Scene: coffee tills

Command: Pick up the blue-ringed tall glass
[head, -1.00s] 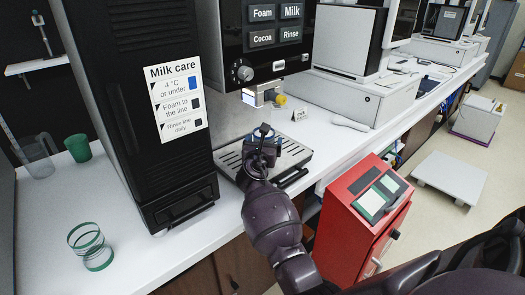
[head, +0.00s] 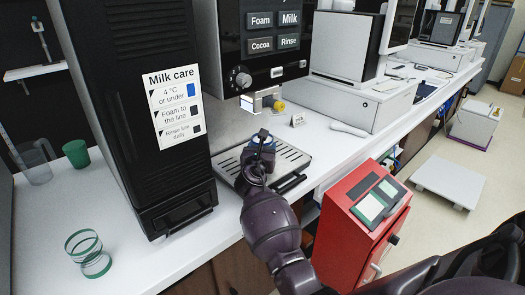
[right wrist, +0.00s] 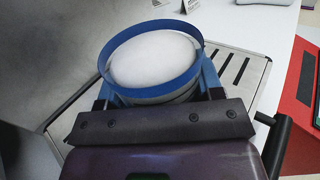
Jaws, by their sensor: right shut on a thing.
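The blue-ringed glass (right wrist: 158,96) holds white foam up to near its blue rim in the right wrist view. My right gripper (right wrist: 160,92) is shut on it, with a finger on either side. In the head view my right gripper (head: 257,150) covers most of the glass, and only a bit of blue (head: 268,147) shows. The glass is over the slotted drip tray (head: 298,160) below the drink machine; I cannot tell whether its base touches the tray. My left gripper is not in view.
A green-ringed glass (head: 88,253) stands at the front left of the counter. A green cup (head: 76,153) and a clear jug (head: 36,165) stand behind it. The black Milk care cabinet (head: 135,110) is left of my arm, a red unit (head: 362,222) right.

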